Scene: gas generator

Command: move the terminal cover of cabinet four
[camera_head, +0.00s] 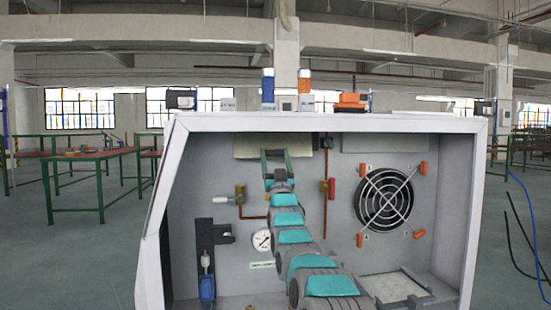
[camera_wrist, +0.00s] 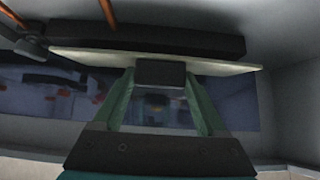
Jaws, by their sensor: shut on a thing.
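The terminal cover (camera_head: 247,146) is a pale cream panel high on the back wall inside the open cabinet (camera_head: 315,123). In the wrist view the cover (camera_wrist: 90,57) shows as a thin pale plate seen nearly edge-on, slightly tilted, with a dark block-like grip (camera_wrist: 160,73) at its middle. My gripper (camera_head: 276,153) reaches up to the cover's middle. In the wrist view my gripper's (camera_wrist: 160,76) two green fingers are shut on the dark grip, one on each side. Whether the cover touches the wall behind it cannot be told.
A long dark bar (camera_wrist: 150,38) lies just beyond the plate. Inside the cabinet are a round fan (camera_head: 384,199), orange clips (camera_head: 421,168), a pressure gauge (camera_head: 262,239), copper pipes (camera_head: 325,200) with valves, and a blue-based device (camera_head: 207,288) at left. A pale tray (camera_head: 395,288) lies at lower right.

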